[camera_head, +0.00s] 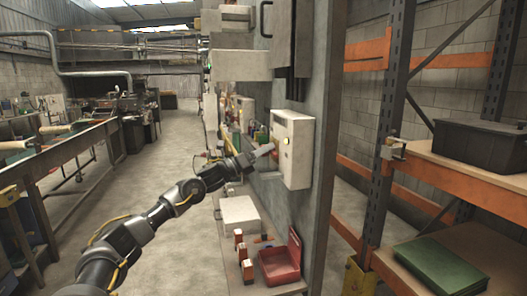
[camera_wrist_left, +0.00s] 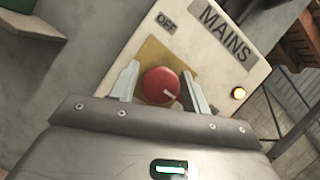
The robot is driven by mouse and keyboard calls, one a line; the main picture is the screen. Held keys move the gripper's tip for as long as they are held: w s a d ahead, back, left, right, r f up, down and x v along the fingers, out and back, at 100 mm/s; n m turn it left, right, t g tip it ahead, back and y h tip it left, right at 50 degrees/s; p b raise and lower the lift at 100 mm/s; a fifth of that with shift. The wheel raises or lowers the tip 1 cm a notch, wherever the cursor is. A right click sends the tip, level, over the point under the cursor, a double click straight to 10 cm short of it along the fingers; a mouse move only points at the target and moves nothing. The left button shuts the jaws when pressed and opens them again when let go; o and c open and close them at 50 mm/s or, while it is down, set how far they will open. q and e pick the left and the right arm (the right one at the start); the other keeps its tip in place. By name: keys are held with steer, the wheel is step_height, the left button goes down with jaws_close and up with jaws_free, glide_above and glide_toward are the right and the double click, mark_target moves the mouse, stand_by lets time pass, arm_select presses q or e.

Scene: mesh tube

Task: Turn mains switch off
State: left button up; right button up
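The mains switch box (camera_head: 293,148) is a cream panel fixed to the side of a grey column. My left gripper (camera_head: 268,150) is at the box's left side. In the left wrist view its open fingers (camera_wrist_left: 160,88) stand on both sides of the knob; I cannot tell whether they touch it. My right gripper is not in view.
Below the box, a shelf holds a red bin (camera_head: 279,265), a white box (camera_head: 239,215) and small orange-topped items. Orange racking (camera_head: 450,178) with a dark crate (camera_head: 480,147) stands at the right. A clear floor aisle (camera_head: 180,150) runs behind my left arm.

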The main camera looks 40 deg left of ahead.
arm_select(q)
steer(key=c, duration=0.7)
steer(key=shift+n, duration=0.4)
steer(key=n+y+p, duration=0.1)
steer(key=n+y, duration=0.1)
steer(key=n, duration=0.2)
steer(key=shift+n+y, duration=0.4)
steer(key=n+p, duration=0.1)
steer(key=n, duration=0.1)
steer(key=n+y+p, duration=0.1)
steer(key=n, duration=0.1)
steer(key=shift+r+g+y+p, duration=0.15)
steer(key=shift+g+y+p, duration=0.15)
steer(key=shift+g+p, duration=0.1)
steer(key=n+g+p, duration=0.1)
steer(key=n+p, duration=0.3)
steer(key=n+g+y+p, duration=0.1)
steer(key=n+p, duration=0.2)
steer(key=p, duration=0.1)
steer(key=shift+n+g, duration=0.4)
steer(key=shift+f+n+g+p, duration=0.3)
steer(key=shift+n+g+p, duration=0.2)
steer(key=shift+n+p, duration=0.75)
steer(key=shift+m+p, duration=0.25)
steer(key=shift+p, duration=0.05)
